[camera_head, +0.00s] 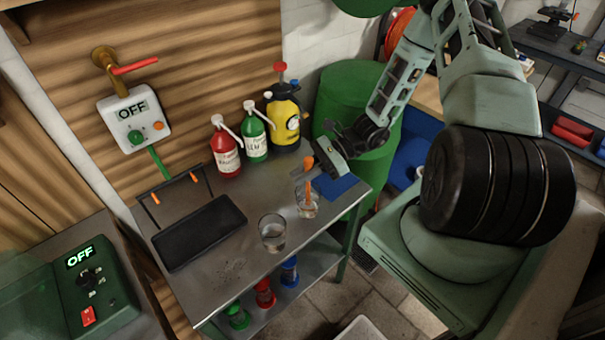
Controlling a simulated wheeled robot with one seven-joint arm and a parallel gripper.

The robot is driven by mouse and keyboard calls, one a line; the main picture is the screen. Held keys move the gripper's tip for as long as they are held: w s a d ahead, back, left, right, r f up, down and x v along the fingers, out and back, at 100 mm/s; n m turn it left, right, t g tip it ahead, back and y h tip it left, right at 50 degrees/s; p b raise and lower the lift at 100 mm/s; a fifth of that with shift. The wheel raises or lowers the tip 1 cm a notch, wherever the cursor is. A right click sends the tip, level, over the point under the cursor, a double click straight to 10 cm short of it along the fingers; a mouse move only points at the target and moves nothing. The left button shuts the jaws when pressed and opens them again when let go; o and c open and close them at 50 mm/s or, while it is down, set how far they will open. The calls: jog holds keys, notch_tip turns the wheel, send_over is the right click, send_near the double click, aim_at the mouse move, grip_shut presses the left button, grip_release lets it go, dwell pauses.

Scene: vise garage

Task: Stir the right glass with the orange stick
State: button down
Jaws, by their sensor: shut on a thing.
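The orange stick (308,188) is upright, with its lower end inside the right glass (307,209). My gripper (307,174) is shut on the stick's upper part, above the glass rim. The right glass is clear and stands near the right edge of the metal table. The left glass (272,234) is also clear and stands apart from it, nearer the front edge. Both glasses seem to hold some clear liquid, though this is hard to tell at this size.
A black tray (200,232) lies left of the glasses. Behind stand a red bottle (225,150), a green bottle (255,137) and a yellow sprayer (285,118). A blue pad (335,186) lies at the table's right.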

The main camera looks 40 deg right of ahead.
notch_tip(320, 180, up, 8)
jog(key=p, duration=0.5)
jog(key=shift+f, duration=0.15)
jog(key=shift+p, duration=0.3)
dwell(0.6)
notch_tip(320, 180, up, 5)
jog(key=p, duration=0.3)
jog(key=shift+p, duration=0.35)
jog(key=c, duration=2.1)
grip_release()
grip_shut()
